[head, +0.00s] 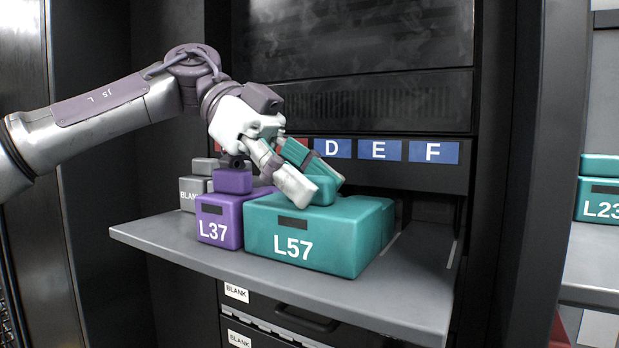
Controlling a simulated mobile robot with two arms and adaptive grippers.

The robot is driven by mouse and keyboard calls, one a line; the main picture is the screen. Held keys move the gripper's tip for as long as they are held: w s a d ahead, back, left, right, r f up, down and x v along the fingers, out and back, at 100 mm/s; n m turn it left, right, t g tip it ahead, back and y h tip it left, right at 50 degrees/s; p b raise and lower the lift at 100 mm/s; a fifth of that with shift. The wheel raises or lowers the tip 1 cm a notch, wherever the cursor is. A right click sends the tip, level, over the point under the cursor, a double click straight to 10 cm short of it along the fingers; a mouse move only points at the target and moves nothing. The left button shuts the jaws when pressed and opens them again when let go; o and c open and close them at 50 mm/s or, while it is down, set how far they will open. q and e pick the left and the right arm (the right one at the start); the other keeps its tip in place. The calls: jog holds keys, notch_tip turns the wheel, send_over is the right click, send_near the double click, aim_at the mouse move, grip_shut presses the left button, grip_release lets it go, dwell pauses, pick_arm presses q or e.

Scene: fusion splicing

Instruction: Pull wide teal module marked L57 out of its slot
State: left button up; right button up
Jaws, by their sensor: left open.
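The wide teal module marked L57 (345,241) sits flat on a grey shelf (425,285), with its label facing forward. A smaller raised teal block (322,189) stands on its top. My left gripper (318,187) reaches down from the upper left to this block. It is open, with a pale finger on the near side of the block and a teal-looking finger behind it. I cannot tell whether the fingers touch the block. The module's back end is partly hidden by the gripper. My right gripper is not in view.
A purple module marked L37 (219,221) stands close against L57's left side. A grey blank module (193,192) is farther left. Blue labels D (333,149), E (379,150) and F (433,152) mark the rack behind. The shelf is clear to the right. Teal module L23 (598,201) is at far right.

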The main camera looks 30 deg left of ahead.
pick_arm(q)
jog(key=v, duration=1.2)
dwell(0.4)
